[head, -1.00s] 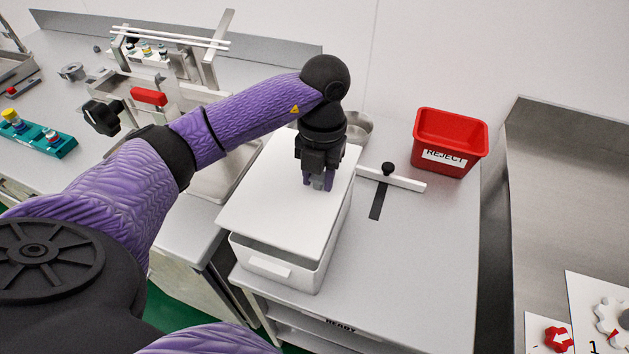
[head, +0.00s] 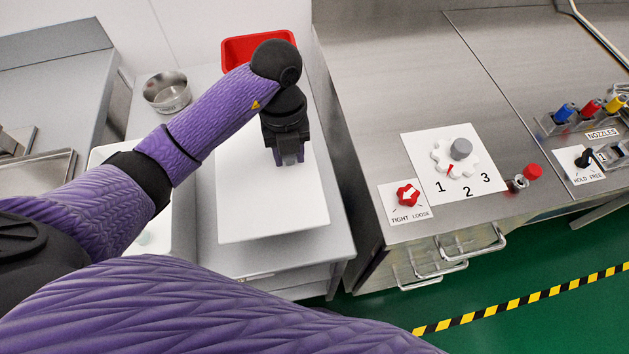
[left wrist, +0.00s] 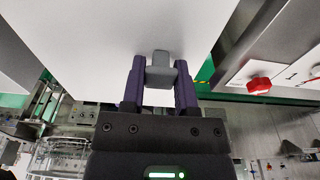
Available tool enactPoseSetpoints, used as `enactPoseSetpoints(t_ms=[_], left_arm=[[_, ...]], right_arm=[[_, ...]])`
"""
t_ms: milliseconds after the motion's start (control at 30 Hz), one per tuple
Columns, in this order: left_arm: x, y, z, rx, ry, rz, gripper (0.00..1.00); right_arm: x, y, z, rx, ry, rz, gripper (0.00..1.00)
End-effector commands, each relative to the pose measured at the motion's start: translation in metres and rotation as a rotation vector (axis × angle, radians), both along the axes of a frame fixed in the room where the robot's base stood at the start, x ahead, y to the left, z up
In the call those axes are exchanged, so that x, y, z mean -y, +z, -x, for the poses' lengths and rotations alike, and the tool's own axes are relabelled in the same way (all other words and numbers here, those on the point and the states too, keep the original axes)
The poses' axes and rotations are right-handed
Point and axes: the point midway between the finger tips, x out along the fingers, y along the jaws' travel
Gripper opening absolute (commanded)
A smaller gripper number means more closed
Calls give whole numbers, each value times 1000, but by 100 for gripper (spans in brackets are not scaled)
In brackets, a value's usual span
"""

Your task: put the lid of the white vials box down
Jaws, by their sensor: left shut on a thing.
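The white flat lid (head: 265,205) of the vials box is under my left gripper (head: 289,160) in the head view, over the table right of the box. The gripper is shut on the lid's grey knob; the left wrist view shows both fingers (left wrist: 160,80) against the knob (left wrist: 161,70) and the lid's white underside or face (left wrist: 110,28) beyond. Whether the lid touches the table is hard to tell. The white vials box (head: 178,235) stands left of the lid, uncovered, partly hidden by my arm. My right gripper is out of view.
The red reject bin (head: 235,50) stands behind the lid, partly hidden by my arm. A round metal bowl (head: 167,92) is at the back left. A steel bench with a dial panel (head: 445,185) and a red knob (head: 407,194) lies to the right.

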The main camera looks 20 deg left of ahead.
Motion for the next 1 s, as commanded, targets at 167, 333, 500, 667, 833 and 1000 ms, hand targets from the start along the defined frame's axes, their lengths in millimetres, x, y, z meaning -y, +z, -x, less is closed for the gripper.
enactPoseSetpoints(t_ms=[167,333,500,667,833,1000], left_arm=[[1,-45,2,-7,15,0,0],[1,-71,2,-5,14,0,0],[1,-103,2,-5,13,-1,0],[1,-102,1,-1,11,-1,0],[1,-105,1,-1,11,-2,0],[1,-104,1,-1,11,-1,73]], right_arm=[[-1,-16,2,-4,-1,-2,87],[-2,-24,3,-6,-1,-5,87],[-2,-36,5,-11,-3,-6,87],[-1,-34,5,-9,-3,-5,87],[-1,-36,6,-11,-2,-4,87],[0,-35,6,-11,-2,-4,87]])
